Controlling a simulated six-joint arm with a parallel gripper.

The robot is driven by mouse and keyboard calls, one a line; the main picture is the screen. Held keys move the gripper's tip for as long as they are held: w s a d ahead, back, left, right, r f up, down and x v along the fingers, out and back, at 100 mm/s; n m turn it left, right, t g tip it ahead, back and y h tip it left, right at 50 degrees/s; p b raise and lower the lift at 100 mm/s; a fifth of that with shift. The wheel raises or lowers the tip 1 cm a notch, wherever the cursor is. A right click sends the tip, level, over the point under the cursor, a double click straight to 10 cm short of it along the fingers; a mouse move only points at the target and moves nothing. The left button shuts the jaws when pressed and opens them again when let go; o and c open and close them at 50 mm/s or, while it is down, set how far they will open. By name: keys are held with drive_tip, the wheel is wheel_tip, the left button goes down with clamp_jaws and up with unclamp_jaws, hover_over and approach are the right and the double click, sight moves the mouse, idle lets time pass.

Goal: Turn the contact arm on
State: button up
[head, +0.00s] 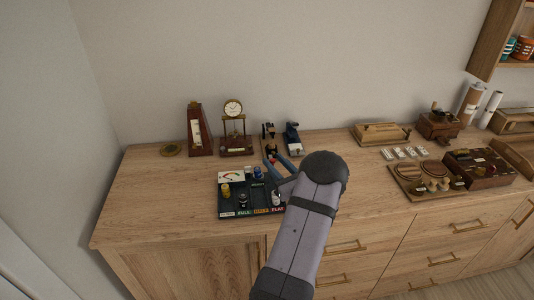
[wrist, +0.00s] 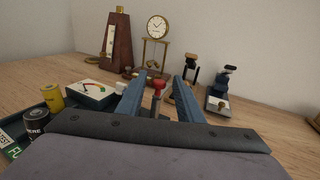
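A dark battery-tester tray (head: 233,211) with coloured labels and a dial meter (head: 231,177) sits on the wooden cabinet top. The meter also shows in the wrist view (wrist: 92,91), left of my fingers. A red-tipped upright piece (wrist: 158,84), which may be the contact arm, shows between my two fingers; its base is hidden by my gripper. My gripper (wrist: 158,88) is open, with its blue fingers apart on either side of the red tip. I cannot tell whether they touch it. In the head view my gripper (head: 277,158) is over the tray's back right side.
A yellow battery (head: 225,190) and a dark one (head: 242,200) stand in the tray. Behind are a metronome (head: 198,133), a clock (head: 234,112) and small instruments (head: 292,137). Wooden boxes (head: 480,167) stand at right. The cabinet top is clear at left (head: 150,200).

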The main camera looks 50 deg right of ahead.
drive_tip(key=shift+p+x, duration=0.75)
drive_tip(key=shift+x, duration=2.1)
drive_tip(key=shift+c, duration=0.2)
clamp_jaws()
